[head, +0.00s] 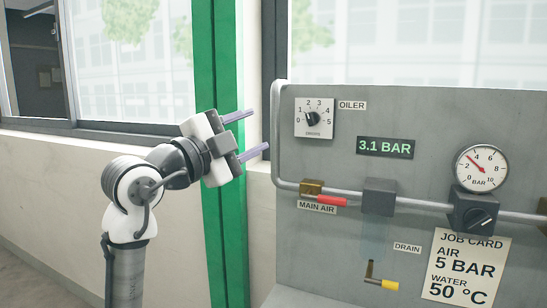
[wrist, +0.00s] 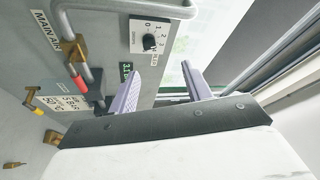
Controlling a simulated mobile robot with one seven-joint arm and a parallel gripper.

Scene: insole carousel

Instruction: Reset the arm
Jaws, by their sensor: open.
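My gripper (head: 255,134) is raised at the left of the grey panel in the head view. Its two purple fingers are spread apart and point right toward the panel's left edge. Nothing is between them. In the wrist view the open fingers (wrist: 162,92) stand apart, with the panel to the left and the window to the right. My white and grey arm (head: 140,195) is bent below the gripper.
The grey panel (head: 330,240) carries an oiler dial (head: 313,118), a 3.1 BAR display (head: 385,147), a gauge (head: 482,168), a black regulator knob (head: 478,212), a red main air lever (head: 332,200), a yellow-tipped drain lever (head: 382,283) and a job card (head: 465,268). A green post (head: 220,230) stands behind my gripper.

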